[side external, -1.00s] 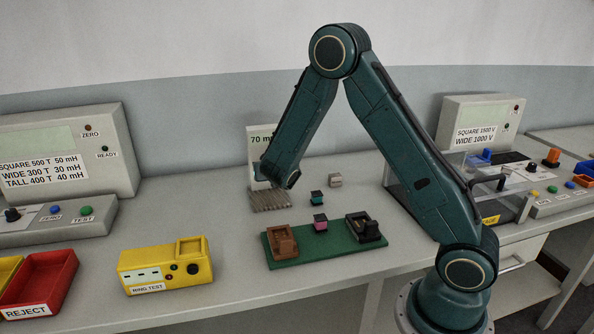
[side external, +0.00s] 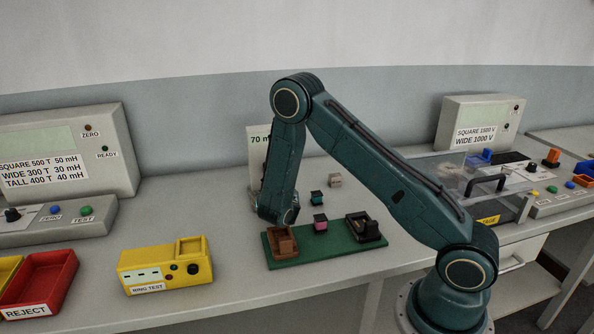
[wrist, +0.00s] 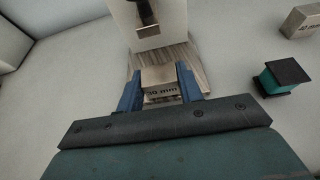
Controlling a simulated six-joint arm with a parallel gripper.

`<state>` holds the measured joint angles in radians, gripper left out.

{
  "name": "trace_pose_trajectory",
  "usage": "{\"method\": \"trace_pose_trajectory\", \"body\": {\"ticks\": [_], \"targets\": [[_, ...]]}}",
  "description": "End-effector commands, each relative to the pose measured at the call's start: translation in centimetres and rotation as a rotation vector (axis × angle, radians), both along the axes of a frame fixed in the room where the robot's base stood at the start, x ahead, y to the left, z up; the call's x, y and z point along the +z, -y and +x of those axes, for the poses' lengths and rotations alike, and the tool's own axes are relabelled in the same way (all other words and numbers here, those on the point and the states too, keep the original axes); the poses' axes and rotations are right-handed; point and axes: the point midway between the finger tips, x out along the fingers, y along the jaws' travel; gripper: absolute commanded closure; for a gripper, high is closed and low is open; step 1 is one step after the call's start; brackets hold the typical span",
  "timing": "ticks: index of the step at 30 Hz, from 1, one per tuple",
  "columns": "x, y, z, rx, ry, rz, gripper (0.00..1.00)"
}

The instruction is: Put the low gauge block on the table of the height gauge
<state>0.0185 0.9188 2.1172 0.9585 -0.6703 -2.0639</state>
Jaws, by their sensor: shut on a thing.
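The low gauge block (wrist: 161,86), a small pale block with a partly readable mm label, is between the two blue fingers of my gripper (wrist: 160,72) in the wrist view. My gripper is shut on it. The height gauge (wrist: 155,22) stands just beyond, with a pale upright, a dark probe and a striped table (wrist: 190,58). The block overlaps the near part of this table in the picture; I cannot tell whether they touch. In the side view the gauge's panel (side external: 256,150) reads 70 mm, and my arm hides most of its table and the block.
Another gauge block (wrist: 304,22) and a teal part with black ends (wrist: 282,76) lie to the right. A green board (side external: 340,242) with a brown holder (side external: 283,245), a pink part (side external: 320,222) and a black holder (side external: 368,228) lies in front. A yellow ring tester (side external: 165,265) stands left.

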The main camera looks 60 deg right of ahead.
Motion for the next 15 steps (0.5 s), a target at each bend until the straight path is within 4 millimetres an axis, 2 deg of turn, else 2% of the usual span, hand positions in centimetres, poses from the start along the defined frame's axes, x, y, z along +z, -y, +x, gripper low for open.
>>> {"method": "trace_pose_trajectory", "body": {"ticks": [5, 13, 15], "targets": [[0.1, 0.6, 0.5, -0.003, 0.003, 0.0, 0.98], [0.1, 3.0, 2.8, -0.004, 0.005, 0.001, 0.98], [-0.6, 2.9, 2.9, 0.0, -0.002, -0.001, 0.98]]}}
